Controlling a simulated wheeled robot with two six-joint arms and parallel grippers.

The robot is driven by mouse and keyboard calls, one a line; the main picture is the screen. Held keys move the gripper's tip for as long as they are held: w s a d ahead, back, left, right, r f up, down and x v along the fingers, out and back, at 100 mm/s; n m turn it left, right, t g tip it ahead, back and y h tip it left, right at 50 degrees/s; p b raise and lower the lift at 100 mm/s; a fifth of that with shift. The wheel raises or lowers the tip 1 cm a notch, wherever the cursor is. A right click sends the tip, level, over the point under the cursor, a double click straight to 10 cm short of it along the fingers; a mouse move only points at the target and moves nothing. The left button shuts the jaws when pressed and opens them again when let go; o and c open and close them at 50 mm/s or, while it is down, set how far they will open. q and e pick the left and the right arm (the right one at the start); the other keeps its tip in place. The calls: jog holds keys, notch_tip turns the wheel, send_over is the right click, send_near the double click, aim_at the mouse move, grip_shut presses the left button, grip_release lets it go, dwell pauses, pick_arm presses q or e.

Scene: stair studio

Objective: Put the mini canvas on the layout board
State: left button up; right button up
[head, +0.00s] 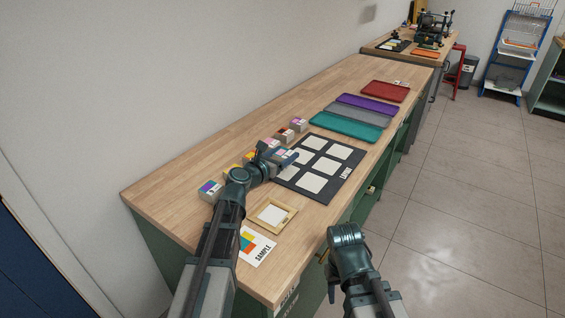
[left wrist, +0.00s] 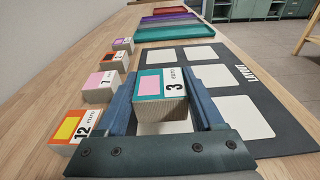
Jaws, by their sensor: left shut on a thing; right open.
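A small block-like mini canvas (left wrist: 162,84) with a pink and teal top and a label reading 3 is between the fingers of my left gripper (left wrist: 165,110). My left gripper also shows in the head view (head: 280,156), shut on this canvas at the left side of the dark layout board (head: 333,190). The board also shows in the left wrist view (left wrist: 285,108), with several white rectangles. A white rectangle shows partly under the held canvas; whether they touch I cannot tell. My right gripper (head: 326,268) is open and empty off the bench's front edge.
Several other small canvases (left wrist: 101,87) stand in a row left of the board. A gold frame (head: 287,221) and a SAMPLE card (head: 262,247) lie nearer on the bench. Teal (head: 345,126), grey, purple and red trays lie beyond the board. A wall borders the bench's left side.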

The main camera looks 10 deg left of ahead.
pick_arm(q)
jog(key=shift+f+b, duration=0.3)
jog(key=shift+b, duration=0.05)
notch_tip(320, 180, down, 3)
jog(key=b, duration=0.2)
jog(key=shift+b, duration=0.4)
jog(key=shift+f, duration=0.1)
jog(key=o, duration=1.3)
jog(key=shift+o, duration=0.2)
jog(key=shift+r, duration=0.3)
jog(key=p+v, duration=0.2)
jog(key=v, duration=1)
jog(key=shift+f, duration=0.15)
